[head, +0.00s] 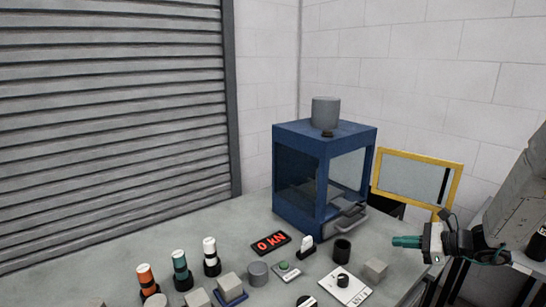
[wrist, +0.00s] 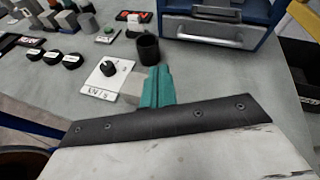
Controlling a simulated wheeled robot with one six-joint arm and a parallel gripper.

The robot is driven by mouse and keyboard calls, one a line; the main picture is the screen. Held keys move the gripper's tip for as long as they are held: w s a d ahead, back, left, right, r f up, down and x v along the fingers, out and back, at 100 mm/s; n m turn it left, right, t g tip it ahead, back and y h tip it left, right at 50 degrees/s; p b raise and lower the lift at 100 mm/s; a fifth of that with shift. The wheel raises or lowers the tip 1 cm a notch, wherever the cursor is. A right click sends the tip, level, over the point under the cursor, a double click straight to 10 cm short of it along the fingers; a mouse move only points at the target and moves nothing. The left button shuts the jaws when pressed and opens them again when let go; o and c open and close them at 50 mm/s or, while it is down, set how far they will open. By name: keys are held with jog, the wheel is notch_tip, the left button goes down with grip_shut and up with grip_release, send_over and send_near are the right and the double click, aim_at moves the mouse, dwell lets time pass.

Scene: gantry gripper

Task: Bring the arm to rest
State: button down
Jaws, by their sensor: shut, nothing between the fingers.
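My gripper (head: 400,241) is at the right in the head view, held level above the table's right end. Its teal fingers (wrist: 157,88) are together and hold nothing. In the wrist view they point toward the table, with a grey cube (wrist: 131,88) partly hidden behind them. My arm comes in from the right edge of the head view.
A blue press cabinet (head: 300,180) with a yellow-framed door (head: 455,190) swung out stands at the back of the table. A black cup (head: 342,250), a white plate with a knob (head: 357,290), a red display (head: 271,243) and several bottles and blocks cover the table front.

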jog(key=s+a+r+n+g+h, duration=0.2)
jog(key=s+r+n, duration=0.4)
jog(key=s, duration=0.5)
jog(key=s+a+r+n+g+h, duration=0.2)
jog(key=s+a+r+n+h, duration=0.3)
jog(key=s+n, duration=0.4)
jog(key=s+a+r+n+g+h, duration=0.2)
jog(key=s+a+r+n+h, duration=0.2)
jog(key=s, duration=1)
jog(key=shift+a+r+n+g, duration=0.4)
jog(key=shift+r+n, duration=1)
jog(key=shift+n, duration=0.7)
